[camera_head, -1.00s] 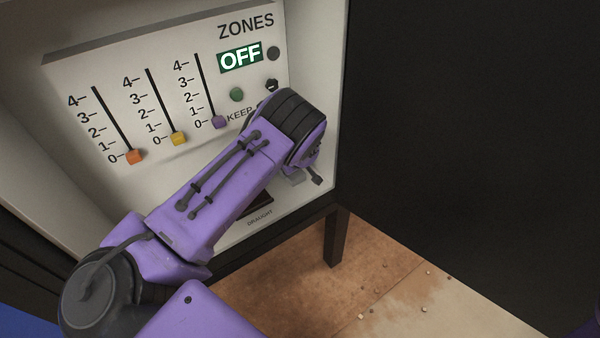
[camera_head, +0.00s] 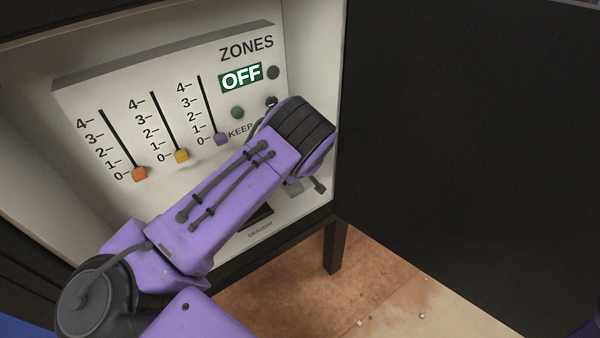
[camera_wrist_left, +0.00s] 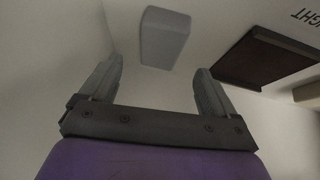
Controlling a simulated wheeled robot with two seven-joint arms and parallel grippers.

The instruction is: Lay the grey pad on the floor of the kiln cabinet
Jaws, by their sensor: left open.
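The grey pad (camera_wrist_left: 165,38) shows in the left wrist view as a rounded block just beyond the fingertips, against the pale inside of the kiln cabinet (camera_head: 30,135). It appears to lie on the cabinet floor, to one side of the dark draught slot (camera_wrist_left: 268,60); its underside is hidden. My left gripper (camera_wrist_left: 158,66) is open, with its fingers spread and nothing between them. In the head view my left arm reaches into the cabinet and its wrist hides most of the gripper. My right gripper is not in view.
The control panel (camera_head: 200,60) at the cabinet's back has three sliders at 0 and a display (camera_head: 241,77) reading OFF. A large black panel (camera_head: 460,150) stands along the right of the opening. Dark legs (camera_head: 332,247) hold the cabinet above a brown floor.

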